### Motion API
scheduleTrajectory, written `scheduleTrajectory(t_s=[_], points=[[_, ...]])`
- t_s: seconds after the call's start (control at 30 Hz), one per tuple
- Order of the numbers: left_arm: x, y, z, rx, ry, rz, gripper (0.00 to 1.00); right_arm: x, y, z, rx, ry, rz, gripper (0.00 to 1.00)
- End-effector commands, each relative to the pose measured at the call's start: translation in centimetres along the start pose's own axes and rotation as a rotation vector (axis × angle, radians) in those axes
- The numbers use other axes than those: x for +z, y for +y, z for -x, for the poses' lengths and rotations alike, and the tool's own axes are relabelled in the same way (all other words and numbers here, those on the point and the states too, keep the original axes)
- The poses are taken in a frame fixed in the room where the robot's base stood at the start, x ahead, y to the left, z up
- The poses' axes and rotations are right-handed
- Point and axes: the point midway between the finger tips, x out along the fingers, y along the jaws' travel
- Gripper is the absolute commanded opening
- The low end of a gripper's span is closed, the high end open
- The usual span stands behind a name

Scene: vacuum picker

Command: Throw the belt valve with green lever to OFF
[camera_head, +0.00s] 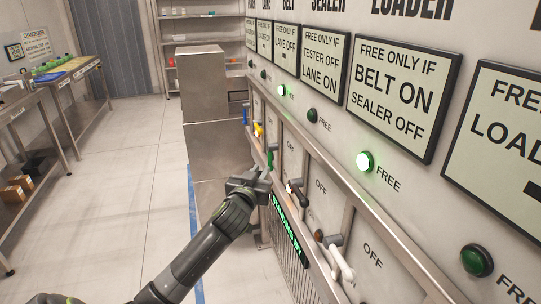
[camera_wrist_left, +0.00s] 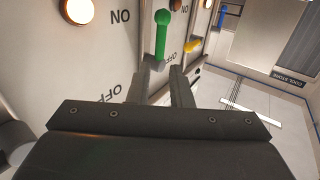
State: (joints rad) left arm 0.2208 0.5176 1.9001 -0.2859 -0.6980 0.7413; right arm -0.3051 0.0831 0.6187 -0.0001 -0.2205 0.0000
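The belt valve's green lever (camera_head: 270,158) is on the wall panel, just beyond my left gripper (camera_head: 262,174). In the left wrist view the green lever (camera_wrist_left: 161,35) has its round knob end level with the upside-down ON label, and its other end toward the OFF label. My left gripper (camera_wrist_left: 166,72) is open there, with a gap between its two fingers. The fingertips are close to the lever's OFF-side end; I cannot tell whether they touch it. My right gripper is not in view.
Other levers line the panel: yellow (camera_head: 258,129), blue (camera_head: 246,114) and white (camera_head: 342,264). A metal rail (camera_head: 330,190) runs above them. Signs and indicator lamps, including a lit green one (camera_head: 365,162), sit higher. The floor (camera_head: 130,170) at left is clear.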

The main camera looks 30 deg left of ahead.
Motion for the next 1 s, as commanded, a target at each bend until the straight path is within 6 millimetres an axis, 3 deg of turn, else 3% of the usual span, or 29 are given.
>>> scheduleTrajectory(t_s=[0.5,0.7,1.0], points=[[-0.1,0.0,-7.8,0.000,0.000,0.001,0.19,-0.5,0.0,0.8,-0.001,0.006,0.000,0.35],[0.0,0.0,-9.4,0.000,-0.001,0.001,0.19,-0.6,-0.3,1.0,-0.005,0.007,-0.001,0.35],[0.0,0.0,-9.9,0.001,-0.001,0.000,0.19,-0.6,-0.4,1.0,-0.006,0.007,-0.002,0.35]])
